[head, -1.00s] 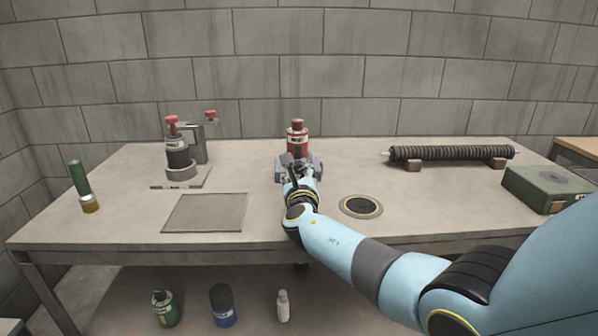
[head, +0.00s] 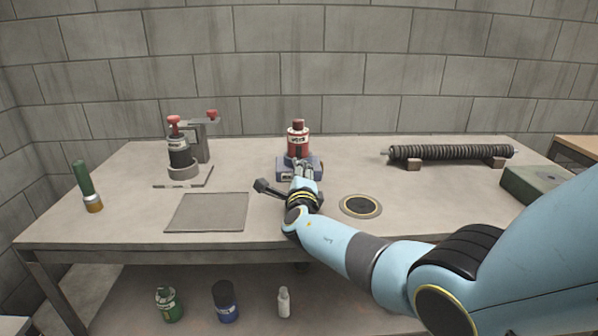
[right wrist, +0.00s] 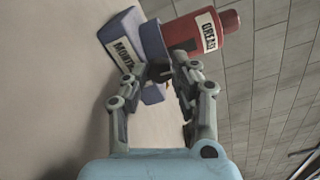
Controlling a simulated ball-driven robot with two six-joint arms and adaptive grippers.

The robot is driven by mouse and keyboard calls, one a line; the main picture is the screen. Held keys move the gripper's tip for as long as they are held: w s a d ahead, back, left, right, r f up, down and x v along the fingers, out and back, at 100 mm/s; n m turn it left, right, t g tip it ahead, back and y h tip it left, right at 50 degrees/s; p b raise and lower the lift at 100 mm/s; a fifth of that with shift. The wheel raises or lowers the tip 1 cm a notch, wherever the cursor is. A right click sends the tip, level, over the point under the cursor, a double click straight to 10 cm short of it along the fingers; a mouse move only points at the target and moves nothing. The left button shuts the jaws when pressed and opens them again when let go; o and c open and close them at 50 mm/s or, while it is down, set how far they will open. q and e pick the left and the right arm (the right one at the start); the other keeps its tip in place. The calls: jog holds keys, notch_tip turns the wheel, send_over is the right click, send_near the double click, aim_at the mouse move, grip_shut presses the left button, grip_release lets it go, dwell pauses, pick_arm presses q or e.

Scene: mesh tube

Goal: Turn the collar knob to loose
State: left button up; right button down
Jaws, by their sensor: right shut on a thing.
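A red grease bottle (head: 298,142) stands upright in a blue-grey mount (head: 284,174) at the middle back of the table. In the right wrist view the mount (right wrist: 126,35) carries a partly readable label, "MONT", and the bottle (right wrist: 205,33) reads "GREASE". My right gripper (head: 300,166) reaches the front of the mount. Its fingers (right wrist: 161,73) are closed around a small grey part at the mount's front, probably the collar knob (right wrist: 158,71). The fingers cover most of that part, and any setting mark is hidden. My left gripper is out of view.
A stand with a black bottle (head: 178,153) and red knob is at left, near a green-handled tool (head: 86,184). A flat grey plate (head: 208,212) and round inset (head: 360,206) lie in front. A ribbed dark tube (head: 450,152) rests on blocks at right, near a green box (head: 528,184).

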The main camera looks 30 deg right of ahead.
jog(key=shift+f+n, duration=0.15)
jog(key=shift+n, duration=0.55)
jog(key=c, duration=1.1)
grip_release()
jog(key=shift+o, duration=0.2)
jog(key=v, duration=1.2)
jog(key=shift+s, duration=0.1)
